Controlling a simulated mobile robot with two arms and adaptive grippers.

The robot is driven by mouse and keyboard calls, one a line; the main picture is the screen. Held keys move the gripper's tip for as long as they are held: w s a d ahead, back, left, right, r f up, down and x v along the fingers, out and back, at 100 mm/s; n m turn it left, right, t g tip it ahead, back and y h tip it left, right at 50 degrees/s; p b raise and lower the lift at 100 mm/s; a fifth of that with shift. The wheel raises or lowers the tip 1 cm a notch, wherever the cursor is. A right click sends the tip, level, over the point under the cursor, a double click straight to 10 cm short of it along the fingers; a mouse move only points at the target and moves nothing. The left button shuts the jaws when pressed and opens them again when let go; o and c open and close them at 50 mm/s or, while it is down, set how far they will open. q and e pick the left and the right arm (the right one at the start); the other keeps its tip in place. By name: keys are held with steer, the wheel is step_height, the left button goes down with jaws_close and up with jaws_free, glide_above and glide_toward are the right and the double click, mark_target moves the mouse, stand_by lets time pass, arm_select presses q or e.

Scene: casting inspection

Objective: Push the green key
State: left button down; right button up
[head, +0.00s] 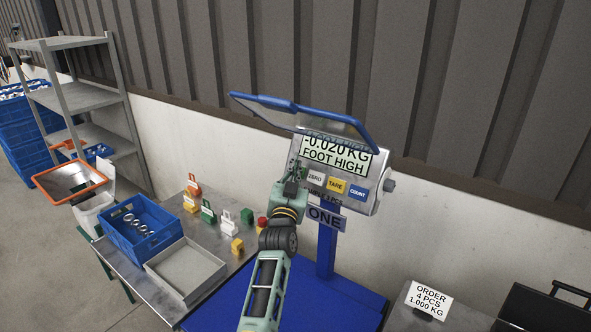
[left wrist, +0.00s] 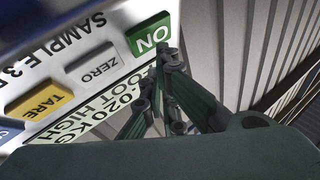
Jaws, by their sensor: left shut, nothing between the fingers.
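The green key (left wrist: 150,38) marked ON is on the scale's key panel, beside the grey ZERO key (left wrist: 92,64) and the yellow TARE key (left wrist: 40,99). In the head view my arm hides the green key. My left gripper (head: 297,170) is shut and empty, at the left end of the scale head (head: 368,170). In the left wrist view its fingertips (left wrist: 165,56) are at the lower edge of the green key; I cannot tell whether they touch it. The display (head: 335,153) reads -0.020 KG, FOOT HIGH. My right gripper is not in view.
A tilted blue-rimmed panel (head: 300,116) overhangs the scale head. A blue post (head: 326,250) carries the head. On the table left of my arm are a blue crate (head: 163,240), a grey tray (head: 205,283) and several coloured tags. An order card (head: 429,300) stands at right.

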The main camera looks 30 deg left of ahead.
arm_select(q)
steer(key=s+r+p, duration=0.2)
steer(key=s+p, duration=0.3)
steer(key=shift+s+a+r, duration=0.2)
steer(key=shift+s, duration=0.05)
stand_by(0.3)
steer(key=shift+f, duration=0.1)
stand_by(0.3)
